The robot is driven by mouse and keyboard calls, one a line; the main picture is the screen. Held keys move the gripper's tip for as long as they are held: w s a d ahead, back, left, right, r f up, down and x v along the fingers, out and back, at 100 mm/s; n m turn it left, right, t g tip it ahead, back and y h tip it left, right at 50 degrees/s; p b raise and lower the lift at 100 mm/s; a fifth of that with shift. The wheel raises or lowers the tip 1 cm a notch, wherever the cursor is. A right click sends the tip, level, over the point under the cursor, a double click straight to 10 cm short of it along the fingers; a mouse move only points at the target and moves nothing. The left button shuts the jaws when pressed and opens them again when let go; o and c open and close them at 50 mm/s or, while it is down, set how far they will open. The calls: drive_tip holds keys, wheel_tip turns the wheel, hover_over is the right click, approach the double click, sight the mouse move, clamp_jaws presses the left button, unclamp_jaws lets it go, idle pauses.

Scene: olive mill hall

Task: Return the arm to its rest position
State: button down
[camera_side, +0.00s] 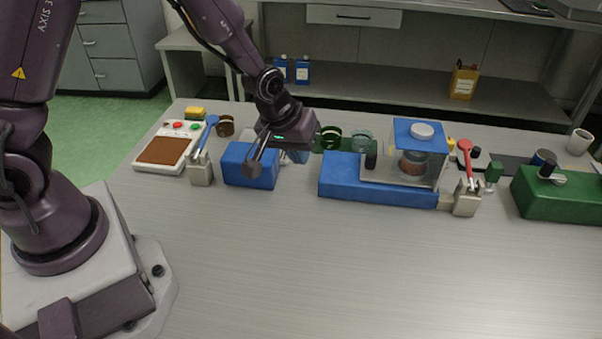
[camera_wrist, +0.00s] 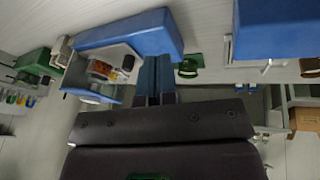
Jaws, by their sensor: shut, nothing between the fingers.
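In the wrist view, my gripper's fingers (camera_wrist: 155,80) lie side by side, shut with nothing held. The larger blue machine (camera_side: 348,178), with a clear box and white knob, stands to the right of my gripper. It also shows in the wrist view (camera_wrist: 130,33).
A white panel with a brown pad (camera_side: 166,150) stands at the left. A red-handled tool (camera_side: 466,160) in a holder and a green block (camera_side: 560,195) stand at the right. Glass jars line the back. The bench front (camera_side: 330,270) is clear.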

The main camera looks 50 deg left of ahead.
drive_tip(key=s+a+r+m, duration=0.1)
drive_tip(key=s+r+m, duration=0.5)
drive_tip(key=s+r, duration=1.4)
drive_tip(key=shift+a+r+m+t, duration=0.3)
drive_tip(key=shift+a+r+t, duration=0.1)
